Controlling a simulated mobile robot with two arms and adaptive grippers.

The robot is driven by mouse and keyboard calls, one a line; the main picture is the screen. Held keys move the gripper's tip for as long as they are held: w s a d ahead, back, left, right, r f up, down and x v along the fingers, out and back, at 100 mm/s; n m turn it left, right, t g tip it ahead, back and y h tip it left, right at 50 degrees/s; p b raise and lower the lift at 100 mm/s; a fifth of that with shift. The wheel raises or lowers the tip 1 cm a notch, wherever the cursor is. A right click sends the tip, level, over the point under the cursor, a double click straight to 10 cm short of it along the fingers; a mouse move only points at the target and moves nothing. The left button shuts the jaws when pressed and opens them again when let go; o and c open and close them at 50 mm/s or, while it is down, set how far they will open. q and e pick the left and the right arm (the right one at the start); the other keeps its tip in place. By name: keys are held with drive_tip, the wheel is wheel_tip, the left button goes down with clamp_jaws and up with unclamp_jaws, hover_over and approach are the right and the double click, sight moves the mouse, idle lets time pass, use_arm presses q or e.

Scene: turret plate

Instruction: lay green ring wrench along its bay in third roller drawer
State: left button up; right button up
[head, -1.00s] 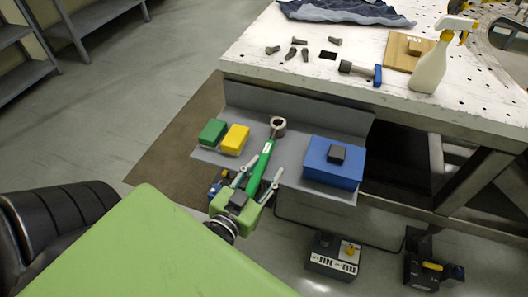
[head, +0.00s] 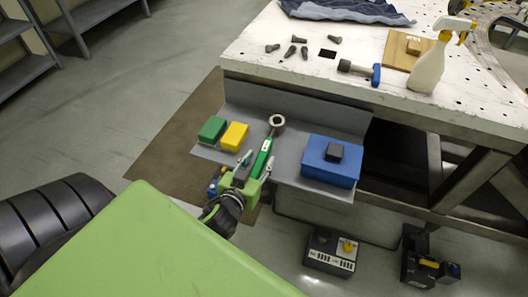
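The green ring wrench (head: 264,152) points away from me over the open grey drawer (head: 287,172), its grey ring end (head: 277,121) at the far end. My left gripper (head: 259,160) reaches in from below left. Its fingers lie on both sides of the green handle, and the near end of the handle is hidden by the gripper. The gripper appears shut on the handle; the finger contact itself is too small to see clearly. I cannot tell whether the wrench touches the drawer floor. My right gripper is not in view.
In the drawer, a green block (head: 212,129) and a yellow block (head: 234,136) stand left of the wrench; a blue box (head: 320,171) with a dark block (head: 334,152) stands right. The perforated white worktable (head: 300,75) rises behind. A dark case (head: 330,253) stands on the floor.

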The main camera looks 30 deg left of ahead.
sight(262, 155)
use_arm(q)
drive_tip(key=x, duration=0.3)
drive_tip(key=shift+w+f, duration=0.1)
drive_tip(key=shift+f, duration=0.05)
clamp_jaws()
